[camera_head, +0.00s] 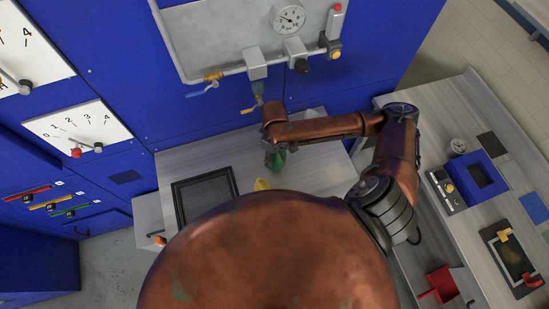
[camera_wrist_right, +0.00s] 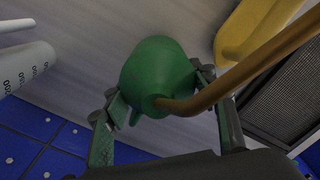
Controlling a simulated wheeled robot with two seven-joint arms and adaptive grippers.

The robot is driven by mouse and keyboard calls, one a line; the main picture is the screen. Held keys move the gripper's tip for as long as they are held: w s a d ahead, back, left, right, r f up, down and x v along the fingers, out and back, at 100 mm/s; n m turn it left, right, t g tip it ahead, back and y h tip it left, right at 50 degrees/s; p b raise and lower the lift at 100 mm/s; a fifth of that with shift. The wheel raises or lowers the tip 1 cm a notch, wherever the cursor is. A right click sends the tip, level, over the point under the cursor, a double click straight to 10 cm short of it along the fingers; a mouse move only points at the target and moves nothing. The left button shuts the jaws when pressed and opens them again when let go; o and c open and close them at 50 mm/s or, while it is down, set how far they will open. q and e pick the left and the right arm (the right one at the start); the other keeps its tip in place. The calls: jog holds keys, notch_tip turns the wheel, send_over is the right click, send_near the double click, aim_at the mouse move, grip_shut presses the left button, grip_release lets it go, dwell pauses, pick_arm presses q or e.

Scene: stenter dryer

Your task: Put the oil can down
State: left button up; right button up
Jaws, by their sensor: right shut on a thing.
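The green oil can (camera_wrist_right: 157,68) with a long brass spout (camera_wrist_right: 235,70) is between the fingers of my right gripper (camera_wrist_right: 163,104) in the right wrist view. The fingers are shut on it from both sides. In the head view the oil can (camera_head: 276,161) shows as a small green shape under my right gripper (camera_head: 273,149), over the light grey bench (camera_head: 205,154). Whether its base touches the bench I cannot tell. My left gripper is not in view.
A black-framed mesh tray (camera_head: 205,196) lies on the bench, left of the can. A yellow object (camera_head: 262,184), partly hidden by my body, is close to the can. A white marked cylinder (camera_wrist_right: 25,68) is nearby. Valves and pipes (camera_head: 254,88) are on the blue wall behind.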

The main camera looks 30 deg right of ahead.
aim_at(274, 158)
jog(key=shift+w+d+f, duration=0.15)
jog(key=shift+w+f, duration=0.2)
jog(key=shift+f, duration=1.55)
jog(key=o, duration=1.4)
jog(key=shift+f, duration=0.15)
jog(key=shift+o, duration=0.2)
